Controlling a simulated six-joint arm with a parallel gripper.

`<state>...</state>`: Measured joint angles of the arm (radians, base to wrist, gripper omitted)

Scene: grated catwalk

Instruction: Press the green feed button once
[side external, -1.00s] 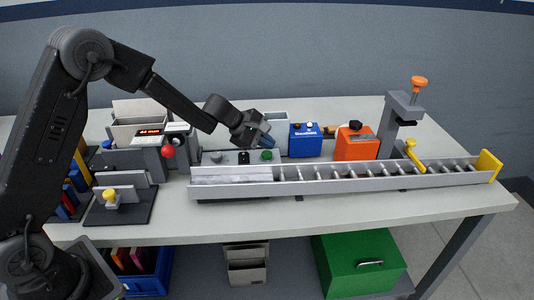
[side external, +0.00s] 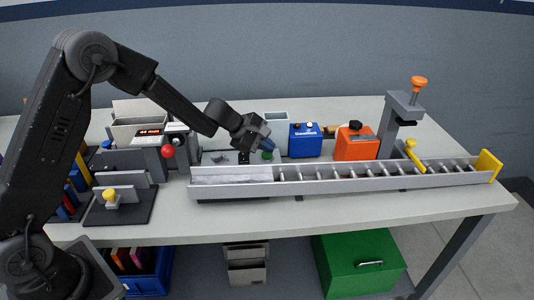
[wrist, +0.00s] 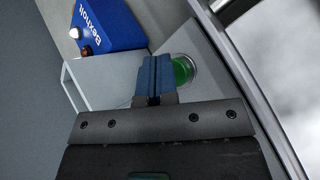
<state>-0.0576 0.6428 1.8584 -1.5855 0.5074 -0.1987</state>
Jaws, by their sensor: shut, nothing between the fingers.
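The green feed button (side external: 267,155) sits on a grey panel behind the left end of the roller conveyor in the side external view. My gripper (side external: 270,147) is shut and empty, tilted downward, with its blue fingertips right at the button and partly covering it. In the wrist view the blue fingers (wrist: 153,76) are together and the green button (wrist: 182,70) shows just to their right, inside a pale ring. Whether the fingertips touch the button I cannot tell.
The roller conveyor (side external: 340,180) runs along the bench front. A grey open bin (side external: 276,119), a blue box (side external: 306,140) and an orange box (side external: 356,143) stand behind it. A red-knobbed lever (side external: 168,152) is to the left.

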